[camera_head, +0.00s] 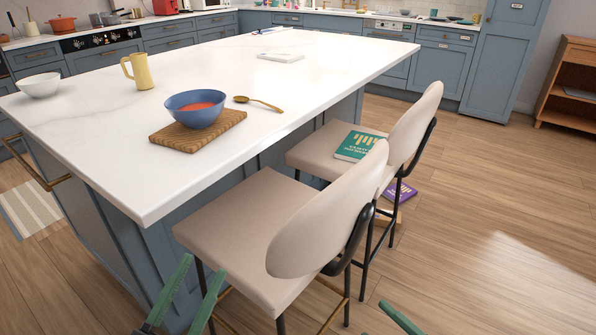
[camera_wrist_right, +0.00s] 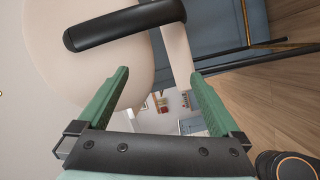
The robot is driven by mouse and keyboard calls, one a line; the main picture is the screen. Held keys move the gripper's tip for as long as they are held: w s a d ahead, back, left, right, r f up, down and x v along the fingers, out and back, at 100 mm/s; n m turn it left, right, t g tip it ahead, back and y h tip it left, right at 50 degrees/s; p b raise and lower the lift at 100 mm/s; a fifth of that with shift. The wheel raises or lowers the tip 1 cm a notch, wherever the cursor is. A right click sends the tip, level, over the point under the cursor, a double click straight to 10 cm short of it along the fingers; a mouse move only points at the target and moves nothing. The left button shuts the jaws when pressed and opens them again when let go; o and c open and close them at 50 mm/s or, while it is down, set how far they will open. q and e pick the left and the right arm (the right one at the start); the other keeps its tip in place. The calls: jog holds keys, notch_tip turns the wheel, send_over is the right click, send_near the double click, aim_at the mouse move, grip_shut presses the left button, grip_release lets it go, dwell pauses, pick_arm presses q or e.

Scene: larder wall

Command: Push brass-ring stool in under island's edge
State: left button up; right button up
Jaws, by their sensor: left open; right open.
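The near stool (camera_head: 235,228) has a beige seat, an oval back, black legs and brass-coloured bars low between its legs. Its seat faces the long side of the island (camera_head: 187,188), and in the picture most of it shows outside the countertop edge. My left gripper (camera_head: 205,265) is open and empty at the bottom, in front of the near stool. My right gripper (camera_wrist_right: 160,75) is open in the wrist view, with a beige stool back (camera_wrist_right: 95,50) and black bracket just beyond its fingers. In the head view only one green right finger shows, right of the near stool.
A second beige stool (camera_head: 310,152) stands just behind, with a green book (camera_head: 357,145) on its seat. A purple book (camera_head: 401,191) lies low beside it. A blue bowl (camera_head: 196,112) stands on a wooden board (camera_head: 170,137). Wooden floor on the right is clear.

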pick_arm(q)
notch_tip(320, 180, down, 7)
jog(key=w+a+n+g+y+p, duration=0.15)
jog(key=n+g+y+p, duration=0.35)
jog(key=p, duration=0.5)
jog(key=s+a+f+g+y+p, duration=0.1)
jog(key=s+f+g+p, duration=0.6)
jog(key=s+f+p, duration=0.1)
jog(key=shift+s+a+f+n+y+p, duration=0.3)
jog(key=shift+s+n+y+p, duration=0.15)
jog(key=shift+s, duration=0.2)
pick_arm(e)
jog(key=s+r+m+g+h, duration=0.2)
jog(key=s+m, duration=0.4)
jog(key=m, duration=0.3)
jog(key=s+r+m+g+h, duration=0.3)
jog(key=s+m+h, duration=0.3)
jog(key=m, duration=0.3)
jog(key=shift+d+r+m, duration=0.3)
jog(key=shift+r+m, duration=0.1)
jog(key=shift+r, duration=0.4)
